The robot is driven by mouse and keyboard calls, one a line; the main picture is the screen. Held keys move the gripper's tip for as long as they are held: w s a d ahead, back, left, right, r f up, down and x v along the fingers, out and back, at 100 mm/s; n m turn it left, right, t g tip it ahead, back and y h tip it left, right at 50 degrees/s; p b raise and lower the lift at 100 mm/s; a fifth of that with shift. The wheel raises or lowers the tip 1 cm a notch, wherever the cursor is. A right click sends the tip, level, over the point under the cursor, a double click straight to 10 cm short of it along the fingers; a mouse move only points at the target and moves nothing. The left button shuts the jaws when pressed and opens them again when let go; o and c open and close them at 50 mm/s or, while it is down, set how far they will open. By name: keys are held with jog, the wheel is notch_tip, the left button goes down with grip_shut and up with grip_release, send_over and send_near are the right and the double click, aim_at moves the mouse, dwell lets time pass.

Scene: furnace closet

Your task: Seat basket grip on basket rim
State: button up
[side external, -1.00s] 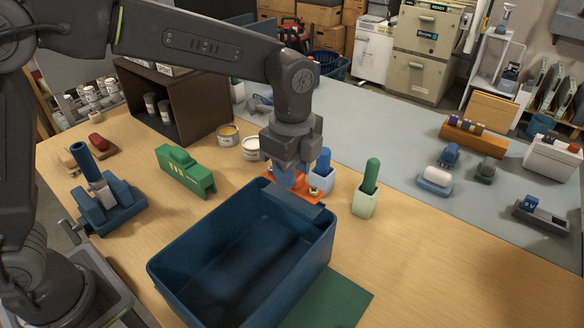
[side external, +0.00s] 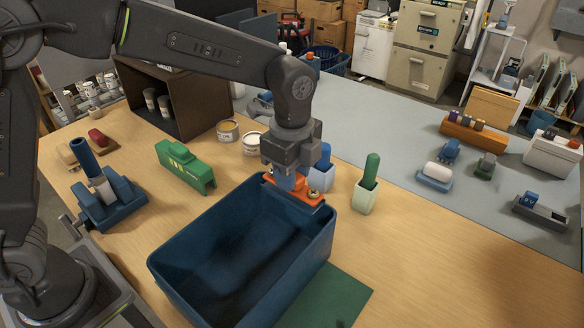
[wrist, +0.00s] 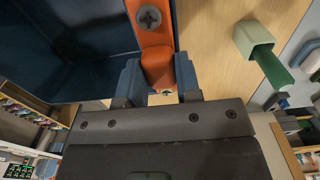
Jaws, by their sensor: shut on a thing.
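The basket is a dark blue open bin (side external: 240,285) on the table. The basket grip is an orange piece with round screw heads (side external: 313,198), at the basket's far rim. It lies along the top of that rim; whether it is fully down on it I cannot tell. My gripper (side external: 286,181) is above the far rim, shut on the orange grip. In the wrist view my gripper (wrist: 159,78) has its blue fingers on both sides of the grip's raised orange block (wrist: 157,62). The basket (wrist: 60,45) is at the left there, and the grip's underside is hidden.
A pale holder with a green handle (side external: 367,185) stands right of the basket, and a light blue holder (side external: 321,177) stands close behind my gripper. A green block (side external: 185,166) and two cans are to the left and behind.

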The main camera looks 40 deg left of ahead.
jog(key=shift+f, duration=0.75)
jog(key=o, duration=1)
jog(key=shift+r, duration=0.1)
jog(key=shift+r, duration=3.95)
jog(key=shift+a, duration=0.1)
jog(key=s+a+r+n+t, duration=0.1)
jog(key=s+a+n+t, duration=0.4)
jog(key=s+a+n, duration=1.1)
jog(key=s+n, duration=0.2)
jog(key=shift+s+t, duration=0.3)
jog(key=shift+s, duration=0.1)
